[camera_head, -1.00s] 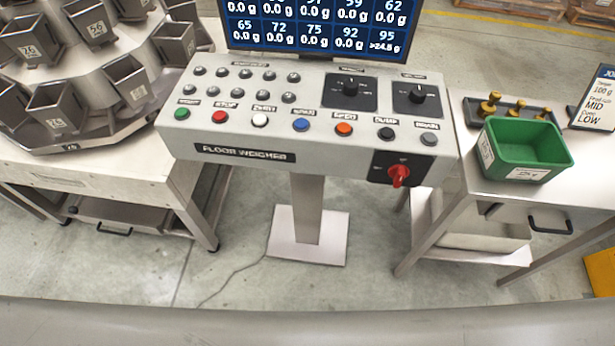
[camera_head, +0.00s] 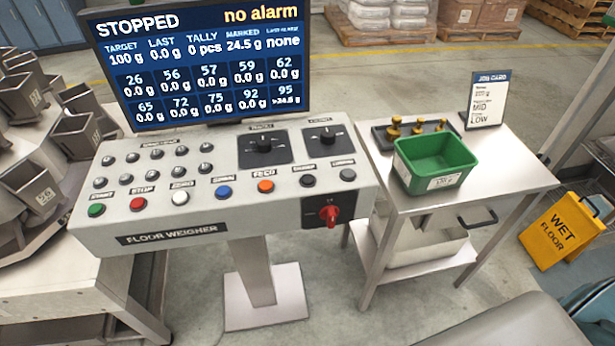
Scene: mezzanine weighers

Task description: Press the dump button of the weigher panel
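The weigher panel (camera_head: 150,225), a pale grey console marked FLOOR WEIGHER, stands on a post at centre left. Its front row has a green button (camera_head: 96,210), a red button (camera_head: 138,204) labelled STOP, a white button (camera_head: 180,198), a blue button (camera_head: 223,192), an orange button (camera_head: 265,186), a black button (camera_head: 307,180) and a grey button (camera_head: 347,174). The other labels are too blurred to tell surely which is dump. The display (camera_head: 200,65) above reads STOPPED and no alarm. Neither of my grippers is in view.
A red rotary switch (camera_head: 329,213) sits on the panel's front right, with two black knobs above the buttons. A steel table (camera_head: 500,175) at right holds a green bin (camera_head: 436,163), brass weights and a job card (camera_head: 487,100). A yellow wet-floor sign (camera_head: 563,230) stands far right.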

